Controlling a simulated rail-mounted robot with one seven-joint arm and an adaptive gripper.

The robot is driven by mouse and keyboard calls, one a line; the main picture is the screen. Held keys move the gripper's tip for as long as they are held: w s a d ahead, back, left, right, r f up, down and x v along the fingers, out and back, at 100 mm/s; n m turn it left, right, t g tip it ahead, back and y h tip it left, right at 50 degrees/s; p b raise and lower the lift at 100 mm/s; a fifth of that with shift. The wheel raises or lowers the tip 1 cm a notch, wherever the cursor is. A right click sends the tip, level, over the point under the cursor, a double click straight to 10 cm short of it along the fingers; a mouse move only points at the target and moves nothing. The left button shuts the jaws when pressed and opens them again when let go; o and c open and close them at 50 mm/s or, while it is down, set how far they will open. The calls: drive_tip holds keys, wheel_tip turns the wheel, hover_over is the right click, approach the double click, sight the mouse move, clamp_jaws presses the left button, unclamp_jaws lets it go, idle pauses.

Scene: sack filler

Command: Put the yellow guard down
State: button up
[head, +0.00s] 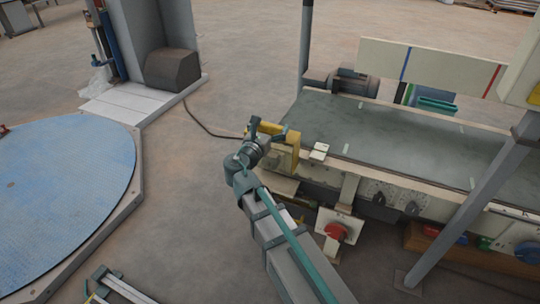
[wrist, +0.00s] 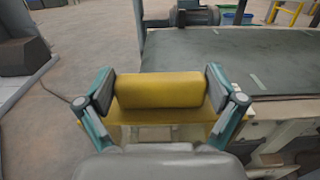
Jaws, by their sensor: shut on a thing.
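The yellow guard shows between my gripper's fingers in the wrist view (wrist: 162,88). My gripper (wrist: 160,90) is shut on it, with one dark finger pad at each end of its upper bar. A lower yellow part hangs below the bar, partly hidden by my gripper. In the head view the guard (head: 293,154) is at the left end of the conveyor, with my gripper (head: 268,130) at its top. I cannot tell whether the guard touches the conveyor frame.
The grey conveyor belt (head: 400,140) lies to the right. A red knob (head: 335,232) and dark dials (head: 394,203) are on its front. A blue round platform (head: 65,185) is at left. Bare floor (head: 190,200) lies between the platform and conveyor. A grey post (head: 470,205) stands at right.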

wheel_tip(320, 180, down, 9)
drive_tip(key=b, duration=0.3)
drive_tip(key=shift+r, duration=0.2)
drive_tip(key=shift+f, duration=0.15)
drive_tip(key=o, duration=1.4)
drive_tip(key=shift+o, duration=0.2)
